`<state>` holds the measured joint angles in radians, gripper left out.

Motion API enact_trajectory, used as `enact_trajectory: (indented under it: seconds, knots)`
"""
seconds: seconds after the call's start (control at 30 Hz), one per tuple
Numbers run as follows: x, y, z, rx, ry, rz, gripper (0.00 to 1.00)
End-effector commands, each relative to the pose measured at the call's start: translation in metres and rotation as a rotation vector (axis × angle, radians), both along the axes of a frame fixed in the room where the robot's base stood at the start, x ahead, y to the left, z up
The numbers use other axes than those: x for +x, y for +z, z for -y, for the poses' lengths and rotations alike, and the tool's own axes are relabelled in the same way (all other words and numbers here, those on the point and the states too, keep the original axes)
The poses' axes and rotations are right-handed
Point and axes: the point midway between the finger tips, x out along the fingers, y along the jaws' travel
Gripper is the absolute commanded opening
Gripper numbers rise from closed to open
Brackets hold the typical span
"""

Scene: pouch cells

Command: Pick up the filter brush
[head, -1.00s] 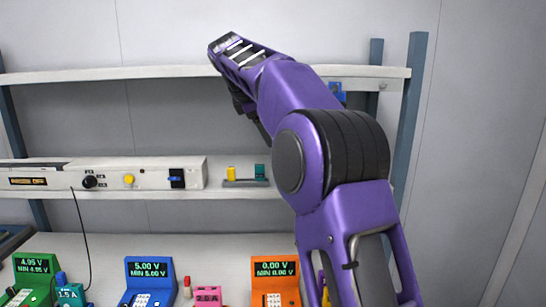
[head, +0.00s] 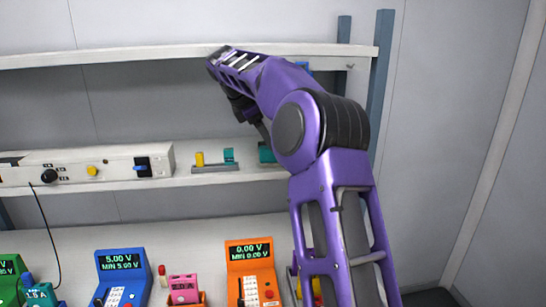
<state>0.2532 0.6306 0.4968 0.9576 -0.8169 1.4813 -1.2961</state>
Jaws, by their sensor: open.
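I cannot make out a filter brush in the head view. My purple arm rises on the right and bends left in front of the shelves. My gripper (head: 262,130) shows only as a small dark part under the forearm, just above the lower shelf. It is open, with nothing visible in it. The forearm and elbow hide part of the shelf behind. A teal item (head: 266,153) on that shelf shows close below the gripper; I cannot tell whether they touch.
On the lower shelf (head: 215,181) stand a white control unit (head: 118,166) and a small rack with a yellow piece (head: 199,159) and a teal piece (head: 229,156). The bench below holds a blue meter (head: 122,277), an orange meter (head: 250,271) and a pink block (head: 183,289). The upper shelf (head: 130,56) looks empty.

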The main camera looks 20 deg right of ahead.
Motion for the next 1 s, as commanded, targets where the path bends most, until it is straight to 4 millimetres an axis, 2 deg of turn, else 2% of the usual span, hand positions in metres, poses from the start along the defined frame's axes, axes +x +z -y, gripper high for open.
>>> enact_trajectory:
  seconds: [0.2,0.47,0.57,0.9,1.0]
  knots:
    - [0.006,-0.03,0.015,0.0,-0.001,-0.003,0.79]
    - [0.008,-0.035,0.018,0.001,-0.001,0.001,0.79]
    - [0.008,-0.035,0.017,0.002,-0.002,0.0,0.64]
    - [0.008,-0.035,0.017,0.001,-0.001,0.0,0.03]
    - [0.008,-0.035,0.017,0.001,-0.001,0.0,0.0]
